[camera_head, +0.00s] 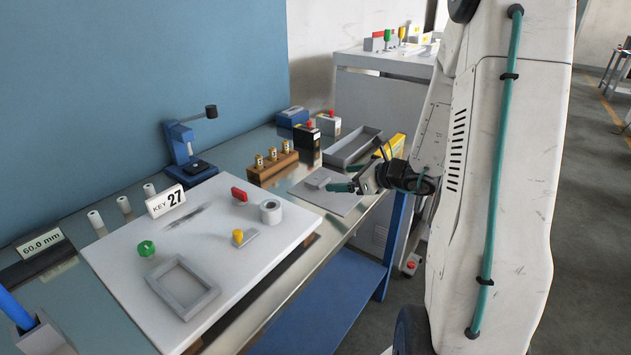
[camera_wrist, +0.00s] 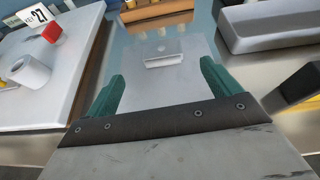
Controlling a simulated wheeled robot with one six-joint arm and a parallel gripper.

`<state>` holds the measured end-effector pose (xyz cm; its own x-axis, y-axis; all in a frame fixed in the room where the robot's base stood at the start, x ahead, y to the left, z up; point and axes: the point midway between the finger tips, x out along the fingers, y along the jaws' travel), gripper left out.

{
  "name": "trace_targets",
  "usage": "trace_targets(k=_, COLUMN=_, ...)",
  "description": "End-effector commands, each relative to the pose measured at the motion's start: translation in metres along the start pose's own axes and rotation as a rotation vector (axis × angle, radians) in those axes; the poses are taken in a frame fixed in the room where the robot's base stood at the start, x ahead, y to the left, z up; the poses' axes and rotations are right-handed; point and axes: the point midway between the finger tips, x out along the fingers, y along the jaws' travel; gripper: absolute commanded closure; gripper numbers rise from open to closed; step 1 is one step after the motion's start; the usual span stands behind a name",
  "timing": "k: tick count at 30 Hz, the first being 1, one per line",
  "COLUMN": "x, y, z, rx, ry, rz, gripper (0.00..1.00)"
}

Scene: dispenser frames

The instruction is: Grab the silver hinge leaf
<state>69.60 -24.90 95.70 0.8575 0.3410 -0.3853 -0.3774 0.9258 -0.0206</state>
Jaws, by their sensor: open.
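The silver hinge leaf (camera_head: 317,181) appears as a small flat grey piece on a pale grey mat (camera_head: 343,206), towards the right end of the bench. In the wrist view the hinge leaf (camera_wrist: 166,55) lies ahead, between the lines of my two teal fingers, with a raised edge facing me and a small dark spot on its top. My gripper (camera_head: 352,181) is open and empty, close to the piece and on its right in the head view. In the wrist view my gripper (camera_wrist: 160,77) has a finger on each side and touches nothing visible.
A grey tray (camera_head: 352,147) lies behind the mat. A wooden block (camera_head: 272,168) with several small yellow-labelled pieces stands to its left. A white board (camera_head: 200,245) holds a red block, a grey ring, a green knob and a frame. A blue press (camera_head: 186,150) stands farther back.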

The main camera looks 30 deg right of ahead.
Motion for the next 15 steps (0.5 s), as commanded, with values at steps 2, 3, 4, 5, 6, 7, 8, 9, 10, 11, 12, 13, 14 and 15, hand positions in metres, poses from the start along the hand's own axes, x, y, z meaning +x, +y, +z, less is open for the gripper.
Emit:
trace_targets(k=2, x=0.002, y=-0.007, z=-0.006, rx=0.032, ry=-0.001, rz=-0.023, gripper=0.11)
trace_targets(k=3, x=0.006, y=-0.009, z=-0.007, rx=0.039, ry=-0.002, rz=-0.028, gripper=0.11)
trace_targets(k=4, x=0.009, y=-0.009, z=-0.008, rx=0.041, ry=-0.002, rz=-0.030, gripper=0.11)
trace_targets(k=5, x=0.013, y=-0.009, z=-0.007, rx=0.040, ry=-0.002, rz=-0.029, gripper=0.11)
trace_targets(k=6, x=0.017, y=-0.009, z=-0.007, rx=0.038, ry=-0.002, rz=-0.028, gripper=0.11)
trace_targets(k=7, x=0.021, y=-0.009, z=-0.006, rx=0.038, ry=-0.002, rz=-0.028, gripper=0.11)
trace_targets(k=8, x=0.024, y=-0.009, z=-0.006, rx=0.037, ry=-0.002, rz=-0.028, gripper=0.11)
trace_targets(k=9, x=0.029, y=-0.007, z=-0.006, rx=0.036, ry=-0.002, rz=-0.026, gripper=0.11)
trace_targets(k=10, x=0.032, y=-0.007, z=-0.006, rx=0.036, ry=-0.002, rz=-0.026, gripper=0.11)
trace_targets(k=11, x=0.036, y=-0.006, z=-0.005, rx=0.037, ry=-0.002, rz=-0.027, gripper=0.11)
trace_targets(k=12, x=0.042, y=-0.004, z=-0.004, rx=0.036, ry=-0.002, rz=-0.025, gripper=0.11)
trace_targets(k=13, x=0.047, y=-0.003, z=-0.004, rx=0.036, ry=-0.002, rz=-0.024, gripper=0.11)
trace_targets(k=14, x=0.051, y=-0.002, z=-0.003, rx=0.036, ry=-0.002, rz=-0.025, gripper=0.11)
trace_targets(k=15, x=0.058, y=-0.001, z=-0.003, rx=0.035, ry=-0.001, rz=-0.024, gripper=0.11)
